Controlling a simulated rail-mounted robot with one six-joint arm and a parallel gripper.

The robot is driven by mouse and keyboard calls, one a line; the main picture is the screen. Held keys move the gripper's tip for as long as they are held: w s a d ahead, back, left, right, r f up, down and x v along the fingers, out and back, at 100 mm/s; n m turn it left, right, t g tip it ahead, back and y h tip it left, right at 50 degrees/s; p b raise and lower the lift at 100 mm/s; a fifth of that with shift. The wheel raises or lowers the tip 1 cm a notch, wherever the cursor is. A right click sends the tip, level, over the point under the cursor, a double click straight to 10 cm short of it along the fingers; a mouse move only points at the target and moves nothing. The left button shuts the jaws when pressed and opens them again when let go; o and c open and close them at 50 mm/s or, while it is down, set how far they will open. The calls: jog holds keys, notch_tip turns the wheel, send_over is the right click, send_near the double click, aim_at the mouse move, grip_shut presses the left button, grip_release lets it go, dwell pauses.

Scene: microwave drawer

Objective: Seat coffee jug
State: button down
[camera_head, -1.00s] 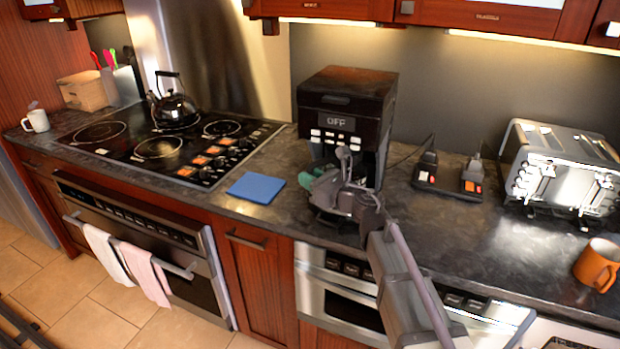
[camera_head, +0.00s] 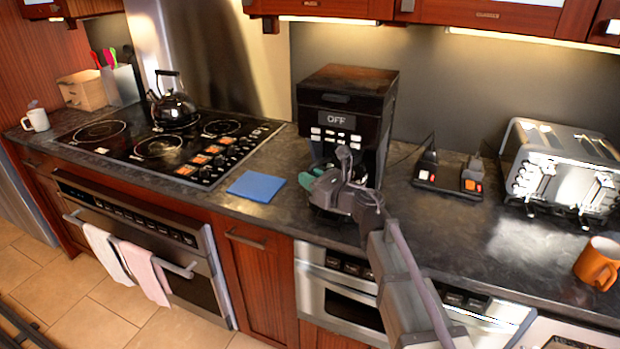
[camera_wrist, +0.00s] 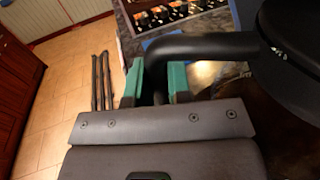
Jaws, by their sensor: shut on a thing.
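The black coffee machine (camera_head: 345,88) stands on the counter and its display reads OFF. My gripper (camera_head: 322,184) is at the lower front of the machine, with its green finger pads showing. In the wrist view, the gripper (camera_wrist: 157,84) is shut on the black handle (camera_wrist: 205,46) of the coffee jug. The dark, rounded jug body (camera_wrist: 292,35) is at the right edge of that view. In the head view, my gripper and wrist hide most of the jug. I cannot tell whether it touches the machine's base.
A blue pad (camera_head: 256,187) lies left of the machine, beside the stove (camera_head: 165,148) with a kettle (camera_head: 172,107). To the right are a small dark two-part device (camera_head: 447,180), a toaster (camera_head: 562,165) and an orange mug (camera_head: 597,263). The counter front right of the machine is clear.

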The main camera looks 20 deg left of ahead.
jog(key=c, duration=1)
grip_release()
jog(key=shift+d, duration=0.1)
